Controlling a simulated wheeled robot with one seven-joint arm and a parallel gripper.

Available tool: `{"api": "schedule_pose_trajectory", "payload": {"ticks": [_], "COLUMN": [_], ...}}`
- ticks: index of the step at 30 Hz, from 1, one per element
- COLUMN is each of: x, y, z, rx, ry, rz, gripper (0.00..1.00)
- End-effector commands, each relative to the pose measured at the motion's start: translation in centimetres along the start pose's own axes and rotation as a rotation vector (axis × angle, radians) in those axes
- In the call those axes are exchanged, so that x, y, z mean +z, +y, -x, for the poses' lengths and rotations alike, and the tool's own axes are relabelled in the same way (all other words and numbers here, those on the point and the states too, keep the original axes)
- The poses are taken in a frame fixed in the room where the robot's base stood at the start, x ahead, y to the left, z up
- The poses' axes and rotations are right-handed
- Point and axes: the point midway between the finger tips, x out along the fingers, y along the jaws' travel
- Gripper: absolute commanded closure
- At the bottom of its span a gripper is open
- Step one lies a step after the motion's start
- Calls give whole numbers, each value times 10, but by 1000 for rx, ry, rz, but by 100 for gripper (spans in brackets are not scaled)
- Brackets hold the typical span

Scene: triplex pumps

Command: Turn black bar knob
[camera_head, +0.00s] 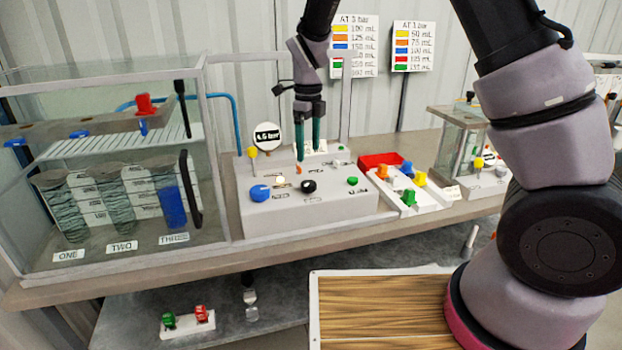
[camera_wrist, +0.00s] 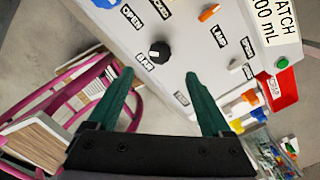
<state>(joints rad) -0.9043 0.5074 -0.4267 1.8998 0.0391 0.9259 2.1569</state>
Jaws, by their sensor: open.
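The black bar knob (camera_head: 309,186) is a round dial on the top face of the light grey control box (camera_head: 310,212). In the wrist view the knob (camera_wrist: 159,50) shows a pale pointer mark, with a label reading "BAR" beside it. My gripper (camera_head: 308,153) hangs above the box with its two green fingers pointing down. In the wrist view my gripper (camera_wrist: 159,76) is open and empty. The knob appears just beyond the fingertips, between their lines, and is not touched. The exact height of the fingertips above the box is hard to tell.
The box also carries a blue knob (camera_head: 260,193), an orange lever (camera_wrist: 208,12) and a green button (camera_head: 352,181). A round gauge (camera_head: 268,137) stands at its back left. A glass tank (camera_head: 110,165) is on the left, and a red tray (camera_head: 380,160) is on the right.

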Motion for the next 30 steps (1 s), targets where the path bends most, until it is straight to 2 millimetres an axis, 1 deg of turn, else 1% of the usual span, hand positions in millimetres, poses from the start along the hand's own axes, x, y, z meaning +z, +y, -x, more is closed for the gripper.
{"api": "schedule_pose_trajectory", "payload": {"ticks": [5,9,15,18,21,29,30], "x": [-1,-2,-1,-1,-1,-1,-1], "y": [0,0,0,0,0,0,0], "z": [-29,-57,-87,-96,-100,-101,-101], "rx": [2,3,1,2,1,1,1], "ry": [3,3,1,0,-1,-1,-1], "rz": [-1,0,1,0,0,1,1], "gripper": [17,17,17,17,17,17,28]}}
